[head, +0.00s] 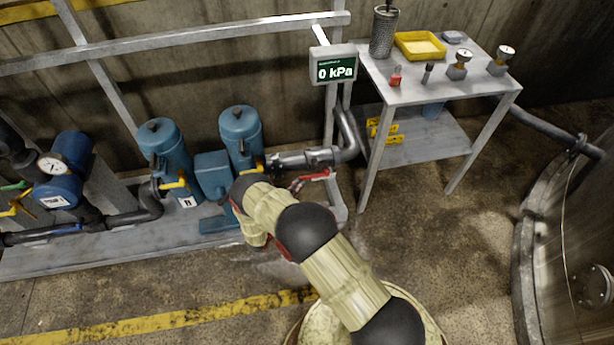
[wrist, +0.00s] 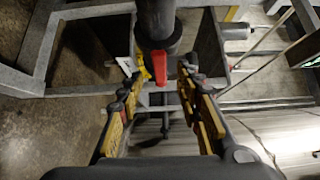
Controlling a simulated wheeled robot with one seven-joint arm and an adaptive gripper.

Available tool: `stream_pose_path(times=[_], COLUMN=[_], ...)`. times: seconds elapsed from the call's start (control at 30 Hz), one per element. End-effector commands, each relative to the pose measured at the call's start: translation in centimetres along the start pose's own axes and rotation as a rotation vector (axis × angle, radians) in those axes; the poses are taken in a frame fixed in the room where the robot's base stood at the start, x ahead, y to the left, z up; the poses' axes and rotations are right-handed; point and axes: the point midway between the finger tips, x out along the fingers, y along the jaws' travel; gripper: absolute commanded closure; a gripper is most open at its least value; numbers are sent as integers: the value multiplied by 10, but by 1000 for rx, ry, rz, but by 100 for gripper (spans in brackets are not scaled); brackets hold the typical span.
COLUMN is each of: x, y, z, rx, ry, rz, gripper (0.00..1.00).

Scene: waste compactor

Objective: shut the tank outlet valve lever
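A red lever (head: 315,176) shows beside the grey pipe fitting (head: 305,160), just below the 0 kPa display in the head view. In the wrist view a red lever (wrist: 159,68) stands at the end of a dark pipe (wrist: 156,22). My gripper (wrist: 160,88) is open, with its yellow-padded fingers left and right of the red lever's line. The lever lies near the fingertips, in the gap between them, and no finger visibly touches it. In the head view my arm hides most of my gripper.
A display post (head: 333,70) and a metal table (head: 430,90) with gauges and a yellow tray (head: 420,46) stand behind and right. Blue tanks (head: 165,150) with yellow levers (head: 174,184) stand left. A yellow part (wrist: 144,66) sits close left of the red lever in the wrist view.

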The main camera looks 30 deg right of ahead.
Motion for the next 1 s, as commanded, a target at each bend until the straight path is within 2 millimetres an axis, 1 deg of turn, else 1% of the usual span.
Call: stream_pose_path(times=[0.17,0.4,0.6,0.73,0.97,1.0], x=[13,50,72,77,78,78], y=[1,2,2,1,0,0], z=[-1,-2,-2,-1,-1,-1], rx=[-22,-20,-20,-21,-20,-20], ry=[4,5,5,4,3,3], rz=[1,2,2,3,3,3], gripper=[65,65,65,65,65,66])
